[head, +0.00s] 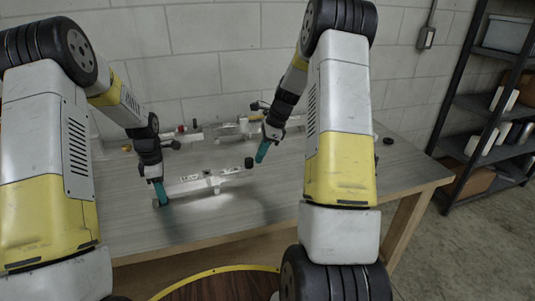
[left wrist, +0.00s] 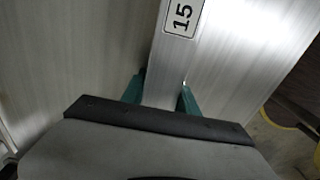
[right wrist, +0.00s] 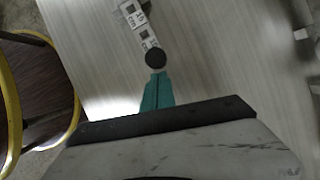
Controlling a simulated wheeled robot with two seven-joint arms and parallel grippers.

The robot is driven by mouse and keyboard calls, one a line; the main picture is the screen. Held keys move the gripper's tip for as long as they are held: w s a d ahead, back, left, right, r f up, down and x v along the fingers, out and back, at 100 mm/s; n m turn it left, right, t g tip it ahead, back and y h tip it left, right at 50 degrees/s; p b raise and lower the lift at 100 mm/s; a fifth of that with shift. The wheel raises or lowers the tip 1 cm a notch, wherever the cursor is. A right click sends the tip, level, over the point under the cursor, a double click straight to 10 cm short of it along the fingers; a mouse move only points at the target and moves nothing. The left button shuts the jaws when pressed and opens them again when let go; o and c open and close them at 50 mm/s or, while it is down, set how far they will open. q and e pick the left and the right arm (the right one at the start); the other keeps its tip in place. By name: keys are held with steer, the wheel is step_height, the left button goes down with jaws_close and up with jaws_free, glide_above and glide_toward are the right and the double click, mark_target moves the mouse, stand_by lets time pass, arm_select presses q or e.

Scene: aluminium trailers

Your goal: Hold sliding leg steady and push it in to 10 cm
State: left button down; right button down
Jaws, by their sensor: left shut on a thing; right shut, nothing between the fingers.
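The aluminium sliding-leg assembly (head: 212,181) lies on the table, a pale bar with small printed labels and a black round end (head: 249,162) at its right. My left gripper (head: 160,194) is shut on the bar's left end. In the left wrist view the bar (left wrist: 168,75) runs between the teal fingers (left wrist: 160,96), with a "15" label (left wrist: 181,17) on it. My right gripper (head: 262,153) is shut and empty beside the black end. In the right wrist view the closed fingertips (right wrist: 157,75) point at the black end (right wrist: 155,57); whether they touch is unclear.
More aluminium assemblies (head: 235,130) with dark knobs stand along the back of the grey table (head: 280,205), near the block wall. A small black part (head: 388,141) lies at the right. A shelf rack (head: 470,105) stands beyond. The table's right side is mostly clear.

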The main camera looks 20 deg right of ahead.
steer(key=shift+a, duration=0.1)
glide_toward(229, 172)
steer(key=x, duration=0.5)
steer(key=shift+w+a, duration=0.1)
steer(key=shift+a, duration=0.3)
arm_select(q)
steer(key=shift+d, duration=0.15)
arm_select(e)
steer(key=shift+a, duration=0.5)
arm_select(q)
steer(key=c, duration=0.8)
jaws_free()
steer(key=shift+c, duration=0.2)
arm_select(e)
steer(key=s+d+r, duration=0.1)
steer(key=d+r, duration=0.7)
steer(key=r, duration=0.1)
steer(key=shift+s+r, duration=0.2)
steer(key=shift+s, duration=0.05)
steer(key=shift+d, duration=0.1)
